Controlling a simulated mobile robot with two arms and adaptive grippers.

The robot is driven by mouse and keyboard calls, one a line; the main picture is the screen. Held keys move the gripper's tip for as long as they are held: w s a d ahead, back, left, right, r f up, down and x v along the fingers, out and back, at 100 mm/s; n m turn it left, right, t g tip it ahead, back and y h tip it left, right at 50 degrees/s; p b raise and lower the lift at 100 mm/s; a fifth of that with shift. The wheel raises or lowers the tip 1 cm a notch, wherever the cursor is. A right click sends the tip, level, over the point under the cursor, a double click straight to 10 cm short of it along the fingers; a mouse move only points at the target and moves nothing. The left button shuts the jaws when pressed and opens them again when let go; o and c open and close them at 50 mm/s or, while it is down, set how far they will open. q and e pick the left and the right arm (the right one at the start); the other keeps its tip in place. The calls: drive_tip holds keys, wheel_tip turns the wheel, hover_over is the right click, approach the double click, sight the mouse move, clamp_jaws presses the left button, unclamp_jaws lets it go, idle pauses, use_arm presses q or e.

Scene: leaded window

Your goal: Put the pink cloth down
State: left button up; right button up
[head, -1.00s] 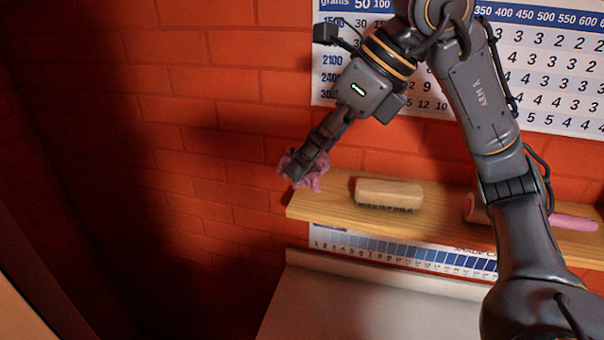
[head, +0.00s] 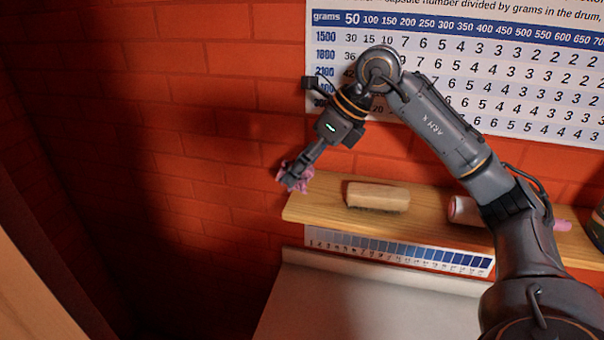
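The pink cloth (head: 306,176) is a small crumpled bundle at the fingertips of my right gripper (head: 293,178). The gripper points down and to the left, and its fingers are shut on the cloth. Both are at the left end of the wooden shelf (head: 330,204), close to the shelf's back left corner in the picture. The fingers hide part of the cloth, and I cannot tell whether it touches the shelf. My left gripper is not in view.
A wooden brush (head: 378,196) lies on the shelf right of the cloth. A pink-handled roller (head: 466,210) lies further right, partly behind my arm. A dark container (head: 597,232) stands at the right edge. A chart (head: 450,75) hangs on the brick wall. A pale surface (head: 370,305) lies below.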

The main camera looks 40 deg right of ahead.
sight(302, 196)
drive_tip(key=shift+w+d+f+p, duration=0.15)
drive_tip(key=shift+w+d+f, duration=0.15)
drive_tip(key=shift+f, duration=0.2)
drive_tip(key=shift+w+d+f+p, duration=0.15)
drive_tip(key=shift+w+f, duration=0.25)
drive_tip(key=shift+f, duration=0.05)
wheel_tip(302, 196, down, 3)
drive_tip(key=shift+w+d+r+p, duration=0.1)
drive_tip(key=shift+w+p, duration=0.05)
drive_tip(key=shift+p, duration=0.9)
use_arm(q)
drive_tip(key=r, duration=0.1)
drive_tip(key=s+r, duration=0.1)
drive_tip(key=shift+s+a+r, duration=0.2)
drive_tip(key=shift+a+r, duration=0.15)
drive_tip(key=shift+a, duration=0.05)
use_arm(e)
drive_tip(key=shift+f, duration=0.2)
drive_tip(key=o, duration=1.1)
drive_tip(key=shift+c, duration=0.2)
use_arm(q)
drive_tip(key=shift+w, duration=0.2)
